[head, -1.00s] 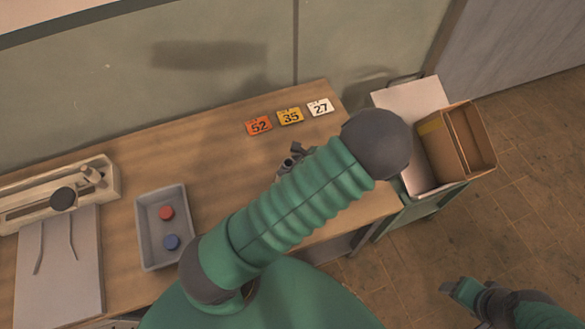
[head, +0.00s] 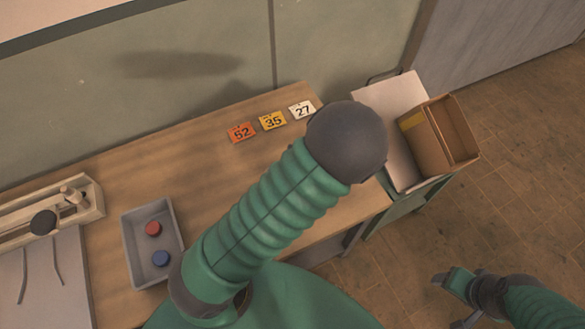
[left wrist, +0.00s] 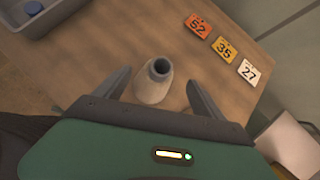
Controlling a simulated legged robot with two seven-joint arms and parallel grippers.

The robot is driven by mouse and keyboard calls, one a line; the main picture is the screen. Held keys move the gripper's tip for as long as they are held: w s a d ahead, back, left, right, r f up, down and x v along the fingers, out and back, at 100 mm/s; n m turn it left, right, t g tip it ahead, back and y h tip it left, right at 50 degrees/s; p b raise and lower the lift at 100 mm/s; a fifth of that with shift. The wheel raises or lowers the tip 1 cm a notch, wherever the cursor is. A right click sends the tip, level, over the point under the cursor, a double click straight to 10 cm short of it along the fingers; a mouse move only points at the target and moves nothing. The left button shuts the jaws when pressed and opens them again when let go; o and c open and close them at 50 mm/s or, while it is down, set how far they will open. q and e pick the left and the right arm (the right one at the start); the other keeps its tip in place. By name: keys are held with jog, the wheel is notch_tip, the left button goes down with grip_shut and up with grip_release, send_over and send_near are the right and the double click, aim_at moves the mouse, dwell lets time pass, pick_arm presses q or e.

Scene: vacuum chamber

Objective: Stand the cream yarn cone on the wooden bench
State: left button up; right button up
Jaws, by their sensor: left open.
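The cream yarn cone (left wrist: 150,92) shows in the left wrist view, on the wooden bench (left wrist: 85,60). It looks upright, its narrow end with a dark hole on top. My left gripper (left wrist: 158,76) is open, with one finger on each side of the cone and visible gaps between. In the head view my left forearm crosses the bench (head: 205,165) and hides the cone and the left gripper. My right gripper (head: 456,296) is at the lower right over the floor, apart from the bench; its jaw state is unclear.
Number cards, orange (head: 241,132), yellow (head: 273,121) and white (head: 302,110), lie at the bench's back edge. A grey tray (head: 132,246) holds a red cap (head: 153,228) and a blue cap (head: 161,258). A cardboard box (head: 440,137) stands on a cart at right.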

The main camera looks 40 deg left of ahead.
pick_arm(q)
jog(key=s+d+r+n+t+h, duration=0.1)
jog(key=s+d+r+n+h, duration=0.2)
jog(key=n, duration=0.5)
jog(key=s+d+r+n+t+h, duration=0.1)
jog(key=s+d+r+n+h, duration=0.2)
jog(key=d+r+n+h, duration=0.2)
jog(key=d+n, duration=0.3)
jog(key=n, duration=0.1)
jog(key=shift+d+r, duration=0.15)
jog(key=shift+d, duration=0.1)
pick_arm(e)
jog(key=shift+d+f, duration=0.15)
jog(key=shift+f, duration=0.1)
jog(key=shift+d, duration=0.1)
pick_arm(q)
jog(key=shift+s+d+r, duration=0.1)
jog(key=shift+d, duration=0.35)
pick_arm(e)
jog(key=shift+d, duration=0.35)
